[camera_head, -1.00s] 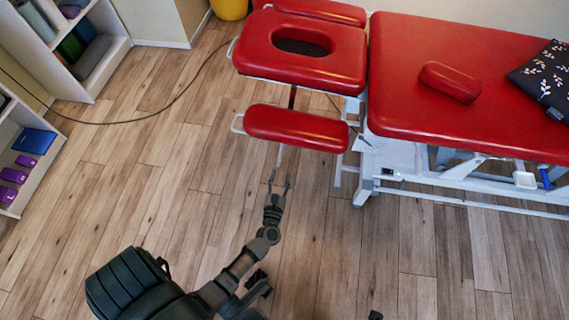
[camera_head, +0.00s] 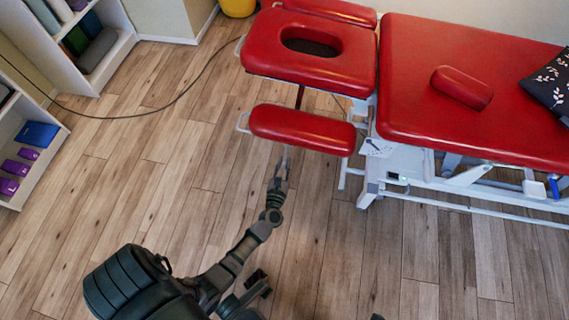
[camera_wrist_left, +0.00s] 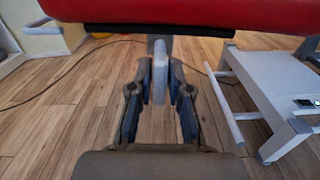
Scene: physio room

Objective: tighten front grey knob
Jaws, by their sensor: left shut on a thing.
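The front grey knob (camera_wrist_left: 159,72) is a pale upright piece hanging below the red front armrest pad in the left wrist view. In the head view only a small light bit of it (camera_head: 287,152) shows under the pad's front edge. My left gripper (camera_head: 284,163) reaches it from the front. In the left wrist view my left gripper (camera_wrist_left: 159,84) has one finger on each side of the knob and is shut on it. My right gripper is not seen.
The red armrest pad (camera_head: 302,128) is just above my left gripper. The white table frame (camera_wrist_left: 270,95) stands close on the right. A dark cable (camera_head: 150,112) crosses the floor at left, near shelves (camera_head: 100,75). The wooden floor in front is clear.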

